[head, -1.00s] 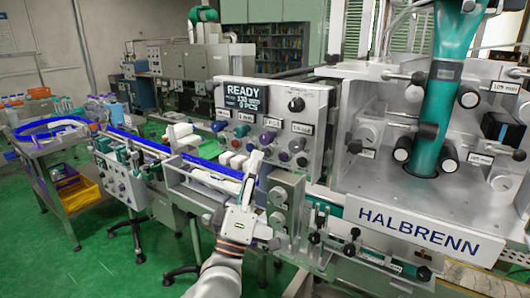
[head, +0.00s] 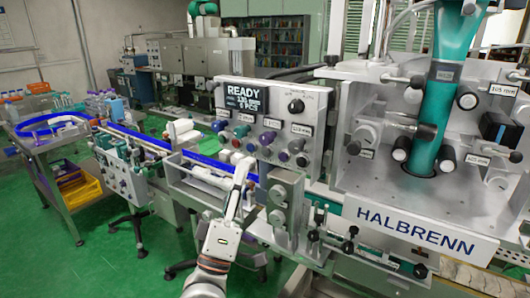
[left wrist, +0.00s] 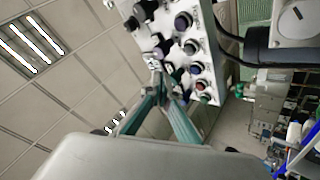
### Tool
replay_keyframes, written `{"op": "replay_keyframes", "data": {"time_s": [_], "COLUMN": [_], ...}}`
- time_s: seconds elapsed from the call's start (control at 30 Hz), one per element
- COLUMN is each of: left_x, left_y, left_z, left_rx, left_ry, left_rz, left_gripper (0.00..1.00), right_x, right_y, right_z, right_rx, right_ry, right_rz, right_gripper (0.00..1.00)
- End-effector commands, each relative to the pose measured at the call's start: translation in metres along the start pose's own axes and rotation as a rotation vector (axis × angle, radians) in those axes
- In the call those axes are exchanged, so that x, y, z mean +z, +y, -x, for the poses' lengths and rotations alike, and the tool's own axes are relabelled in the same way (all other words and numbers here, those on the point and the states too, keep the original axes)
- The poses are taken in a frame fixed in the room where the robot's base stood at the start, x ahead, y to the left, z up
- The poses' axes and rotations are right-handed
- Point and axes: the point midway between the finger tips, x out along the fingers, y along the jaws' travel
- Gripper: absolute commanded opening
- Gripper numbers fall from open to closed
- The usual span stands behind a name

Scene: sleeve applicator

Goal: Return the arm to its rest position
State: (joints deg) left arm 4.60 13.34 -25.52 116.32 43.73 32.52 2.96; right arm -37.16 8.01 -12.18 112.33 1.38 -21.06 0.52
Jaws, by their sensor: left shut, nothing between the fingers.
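My left gripper (head: 242,166) rises from the bottom of the head view, with its pale fingers together and pointing up. It is shut and empty, in front of the blue-edged conveyor channel (head: 205,159) and below the control panel (head: 270,118). In the left wrist view, its teal fingers (left wrist: 157,75) converge toward the panel's knobs (left wrist: 190,45), which appear tilted. Whether the fingertips touch anything is hard to tell, but no object shows between them. My right gripper is in neither view.
The grey HALBRENN machine (head: 415,215) with a teal tube (head: 436,120) fills the right side. A panel screen (head: 246,96) reads READY. A side table (head: 35,150) with a curved blue track stands at left. Green floor (head: 110,265) is open at lower left.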

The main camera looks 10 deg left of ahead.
Motion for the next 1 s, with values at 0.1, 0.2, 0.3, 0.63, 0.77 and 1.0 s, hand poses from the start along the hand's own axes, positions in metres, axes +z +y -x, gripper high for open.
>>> {"op": "replay_keyframes", "data": {"time_s": [0.1, 0.2, 0.3, 0.63, 0.77, 1.0], "left_x": [0.000, 0.000, 0.000, 0.045, 0.082, 0.117], "left_y": [0.000, 0.000, 0.000, -0.044, -0.087, -0.153], "left_z": [0.000, 0.000, 0.000, 0.061, 0.131, 0.278], "left_rx": [0.000, 0.000, 0.000, -0.109, -0.210, -0.382], "left_ry": [0.000, 0.000, 0.000, -0.191, -0.397, -0.786], "left_rz": [0.000, 0.000, 0.000, -0.212, -0.406, -0.697], "left_gripper": [0.00, 0.00, 0.00, 0.00, 0.00, 0.00], "right_x": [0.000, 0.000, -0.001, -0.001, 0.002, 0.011], "right_y": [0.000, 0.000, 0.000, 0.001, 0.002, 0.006], "right_z": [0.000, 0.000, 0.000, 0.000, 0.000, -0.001], "right_rx": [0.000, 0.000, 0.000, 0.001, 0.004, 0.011], "right_ry": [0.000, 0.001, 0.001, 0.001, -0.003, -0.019], "right_rz": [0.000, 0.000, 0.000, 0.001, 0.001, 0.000], "right_gripper": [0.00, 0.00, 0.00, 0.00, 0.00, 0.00]}}
